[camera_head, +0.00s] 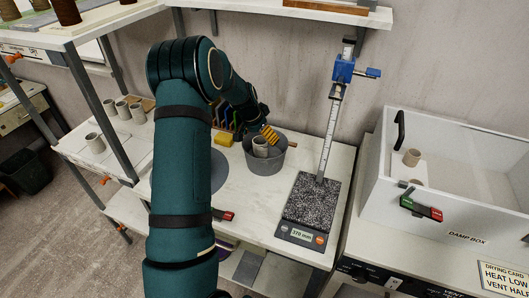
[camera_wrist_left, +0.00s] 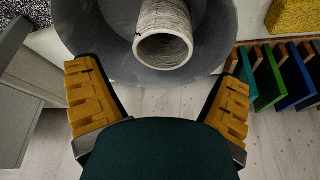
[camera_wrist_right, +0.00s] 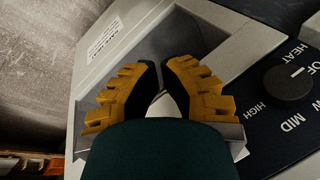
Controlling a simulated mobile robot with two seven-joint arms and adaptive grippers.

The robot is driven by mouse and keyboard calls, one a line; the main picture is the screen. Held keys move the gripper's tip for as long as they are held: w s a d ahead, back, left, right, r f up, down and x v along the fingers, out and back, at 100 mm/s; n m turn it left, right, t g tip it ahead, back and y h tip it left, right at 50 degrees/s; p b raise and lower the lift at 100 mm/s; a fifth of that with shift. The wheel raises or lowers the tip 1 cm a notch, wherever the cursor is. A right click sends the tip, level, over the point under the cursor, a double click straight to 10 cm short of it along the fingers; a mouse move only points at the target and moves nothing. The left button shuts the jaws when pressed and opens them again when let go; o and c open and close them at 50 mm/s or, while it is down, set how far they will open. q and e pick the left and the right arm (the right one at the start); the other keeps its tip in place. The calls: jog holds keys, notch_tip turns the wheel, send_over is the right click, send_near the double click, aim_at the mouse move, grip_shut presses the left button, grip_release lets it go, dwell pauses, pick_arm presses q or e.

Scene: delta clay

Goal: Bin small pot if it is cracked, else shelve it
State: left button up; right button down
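A small pale clay pot (camera_head: 260,146) stands inside a grey round bucket (camera_head: 266,165) on the table. In the left wrist view the pot (camera_wrist_left: 163,45) shows its open mouth and ridged side, and the bucket wall (camera_wrist_left: 95,55) lies around it. My left gripper (camera_head: 269,134) is at the bucket's back rim. In the left wrist view its fingers (camera_wrist_left: 158,95) are wide apart with nothing between them. My right gripper (camera_wrist_right: 160,65) has its fingertips together beside a grey panel; it holds nothing visible.
Several more pots (camera_head: 122,109) stand on the left bench. One pot (camera_head: 412,157) is in the white damp box (camera_head: 450,205). A height gauge (camera_head: 330,130) rises from a speckled plate (camera_head: 312,200). A yellow sponge (camera_head: 223,141) lies left of the bucket. A dial (camera_wrist_right: 288,83) is near my right gripper.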

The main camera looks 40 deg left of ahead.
pick_arm(q)
jog(key=v, duration=1.2)
dwell(0.4)
